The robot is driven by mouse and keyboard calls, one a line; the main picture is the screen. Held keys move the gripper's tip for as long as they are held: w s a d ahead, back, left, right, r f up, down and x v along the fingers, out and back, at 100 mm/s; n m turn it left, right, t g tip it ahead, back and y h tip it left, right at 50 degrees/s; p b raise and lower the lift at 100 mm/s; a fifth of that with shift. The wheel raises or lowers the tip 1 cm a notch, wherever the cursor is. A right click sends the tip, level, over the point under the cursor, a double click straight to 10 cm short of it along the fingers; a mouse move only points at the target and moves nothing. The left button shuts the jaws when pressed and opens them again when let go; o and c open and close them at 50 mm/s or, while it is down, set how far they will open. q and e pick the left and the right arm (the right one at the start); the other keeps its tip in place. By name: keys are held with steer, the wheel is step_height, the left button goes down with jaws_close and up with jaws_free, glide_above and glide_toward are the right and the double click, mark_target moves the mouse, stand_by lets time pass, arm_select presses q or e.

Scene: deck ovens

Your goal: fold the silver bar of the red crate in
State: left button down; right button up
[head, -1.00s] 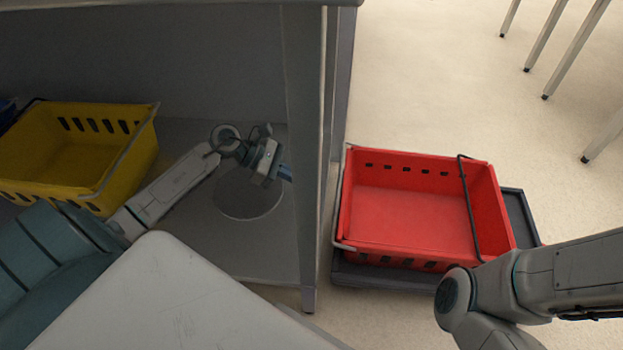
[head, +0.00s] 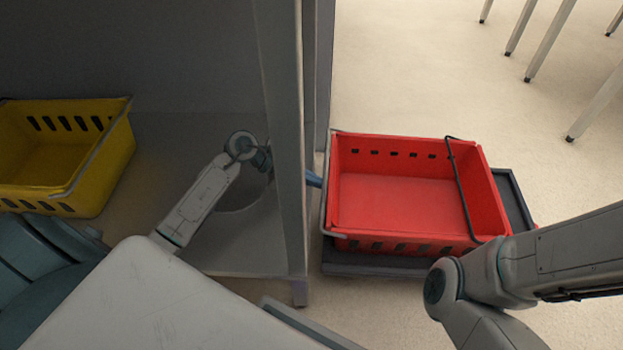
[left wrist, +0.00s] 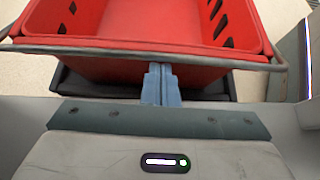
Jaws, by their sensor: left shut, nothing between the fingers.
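The red crate (head: 400,205) stands on the floor to the right of a grey post; it also shows in the left wrist view (left wrist: 150,22). Its silver bar (head: 323,205) runs along the outside of the crate's left end. In the left wrist view the bar (left wrist: 90,47) crosses the near end at rim level. My left gripper (head: 314,179) reaches past the post, partly hidden by it. Its blue fingers (left wrist: 160,72) are shut and empty, tips at the middle of the bar; I cannot tell whether they touch it. My right gripper is out of view.
A dark bar (head: 461,190) lies across the crate's right part. The crate sits on a dark base (head: 385,264). The grey post (head: 285,150) stands close to my left arm. A yellow crate (head: 95,172) is at the left. Pale floor is free behind the red crate.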

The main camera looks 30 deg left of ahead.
arm_select(q)
steer(key=shift+r, duration=0.15)
steer(key=shift+r+y+p, duration=0.2)
steer(key=shift+y+p, duration=0.1)
steer(key=shift+p, duration=0.15)
